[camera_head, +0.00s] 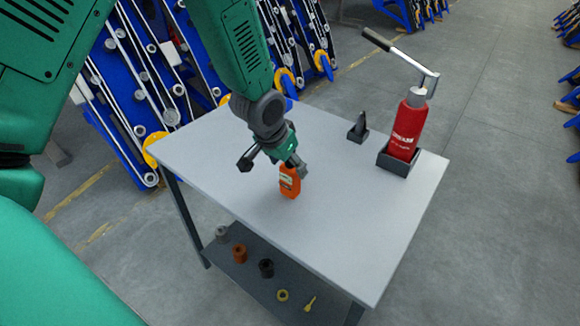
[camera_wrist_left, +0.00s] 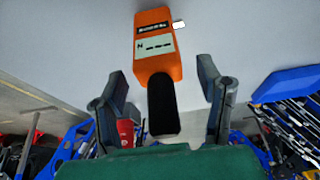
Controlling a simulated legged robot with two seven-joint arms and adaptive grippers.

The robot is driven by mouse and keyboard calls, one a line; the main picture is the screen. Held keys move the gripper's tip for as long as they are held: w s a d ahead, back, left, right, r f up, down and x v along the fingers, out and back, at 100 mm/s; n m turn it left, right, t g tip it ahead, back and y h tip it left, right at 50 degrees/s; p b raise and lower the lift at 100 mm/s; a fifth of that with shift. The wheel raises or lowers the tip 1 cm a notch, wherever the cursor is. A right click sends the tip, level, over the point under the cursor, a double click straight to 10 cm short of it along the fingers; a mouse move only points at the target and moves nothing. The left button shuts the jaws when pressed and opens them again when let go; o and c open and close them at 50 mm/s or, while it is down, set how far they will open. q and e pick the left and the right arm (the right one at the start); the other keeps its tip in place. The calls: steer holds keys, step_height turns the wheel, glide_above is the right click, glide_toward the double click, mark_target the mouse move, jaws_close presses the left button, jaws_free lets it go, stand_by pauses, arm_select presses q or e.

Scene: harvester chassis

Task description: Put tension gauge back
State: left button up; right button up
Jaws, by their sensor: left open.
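The tension gauge is an orange block with a pale display and a black grip. In the head view its orange body (camera_head: 290,182) is at the middle of the grey table, just below my left gripper (camera_head: 277,167). In the left wrist view the gauge (camera_wrist_left: 157,62) is upper centre, and its black grip reaches down between the two spread fingers of my left gripper (camera_wrist_left: 165,105). Gaps show on both sides of the grip. The gripper hides part of the gauge in the head view. My right gripper is not in view.
A red grease bottle (camera_head: 408,132) with a lever stands in a dark holder at the table's right. A small black holder (camera_head: 358,129) is left of it. The lower shelf (camera_head: 262,286) bears several small parts. The table's front right is clear. Blue frames stand behind.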

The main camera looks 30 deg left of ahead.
arm_select(q)
steer(key=a+p+v, duration=0.1)
steer(key=v, duration=0.9)
steer(key=s+d+f+g, duration=0.2)
steer(key=s+f, duration=1.1)
steer(key=s+d+f+g, duration=0.1)
steer(key=s+d+f, duration=0.1)
steer(key=s+f, duration=1)
steer(key=shift+s+d+f+g, duration=0.2)
steer(key=shift+s+f+g, duration=0.2)
steer(key=shift+s, duration=0.1)
steer(key=shift+f+b, duration=0.4)
steer(key=shift+f, duration=0.2)
